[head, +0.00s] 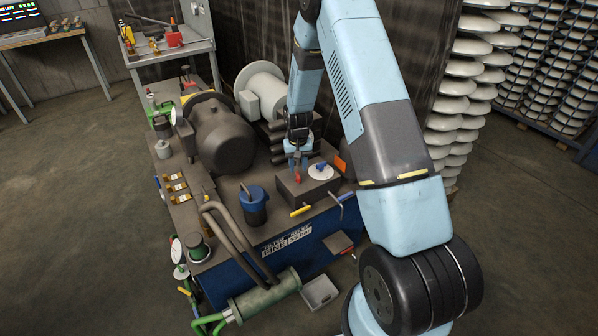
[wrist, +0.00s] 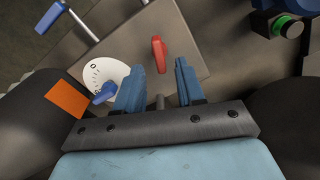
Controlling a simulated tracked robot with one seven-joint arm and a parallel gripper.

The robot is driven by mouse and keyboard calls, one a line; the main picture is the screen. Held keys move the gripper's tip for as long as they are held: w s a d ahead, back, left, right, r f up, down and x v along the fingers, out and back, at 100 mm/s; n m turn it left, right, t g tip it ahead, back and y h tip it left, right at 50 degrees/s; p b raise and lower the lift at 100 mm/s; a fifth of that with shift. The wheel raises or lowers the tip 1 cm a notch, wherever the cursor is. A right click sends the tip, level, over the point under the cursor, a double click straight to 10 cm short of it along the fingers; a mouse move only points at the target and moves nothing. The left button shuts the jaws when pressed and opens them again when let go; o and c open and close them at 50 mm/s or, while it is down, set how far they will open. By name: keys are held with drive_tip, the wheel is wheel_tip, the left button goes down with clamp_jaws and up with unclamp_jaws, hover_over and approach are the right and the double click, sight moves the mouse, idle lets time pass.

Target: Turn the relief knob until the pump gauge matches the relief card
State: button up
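My gripper (wrist: 160,68) is open, its two blue fingers apart and pointing down over a brown block (wrist: 190,35). A red handle (wrist: 158,52) on the block shows just beyond the fingertips, roughly in line with the gap; I cannot tell whether they touch it. A white dial (wrist: 100,75) with a blue knob (wrist: 105,92) sits left of the fingers in the wrist view. In the head view the gripper (head: 297,166) is above the block, with the dial (head: 321,171) at its right. Round gauges (head: 177,250) stand at the tank's left edge, too small to read. I cannot identify the relief card.
A blue-handled lever (head: 340,197) and a yellow-handled one (head: 300,211) stick out near the block. An orange plate (wrist: 68,100) is beside the dial. A motor (head: 222,138), bent pipes (head: 235,240) and a blue-capped canister (head: 254,204) crowd the tank top. White insulator stacks (head: 460,85) stand right.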

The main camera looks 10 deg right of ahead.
wheel_tip(320, 180, up, 10)
idle(0.4)
drive_tip(key=shift+w, duration=0.1)
wheel_tip(320, 180, up, 14)
drive_tip(key=t, duration=0.1)
hover_over(298, 174)
drive_tip(key=s, duration=0.5)
drive_tip(key=s+d+r+t, duration=0.2)
drive_tip(key=s+r, duration=0.7)
drive_tip(key=r, duration=0.2)
drive_tip(key=s+r+t, duration=0.1)
drive_tip(key=s+r, duration=0.3)
drive_tip(key=s, duration=0.8)
drive_tip(key=s+r+t, duration=0.1)
drive_tip(key=s+r, duration=0.4)
drive_tip(key=s, duration=0.7)
drive_tip(key=shift+d+r+n+t, duration=0.15)
drive_tip(key=shift+d+n+t, duration=0.15)
drive_tip(key=shift+d+n, duration=0.1)
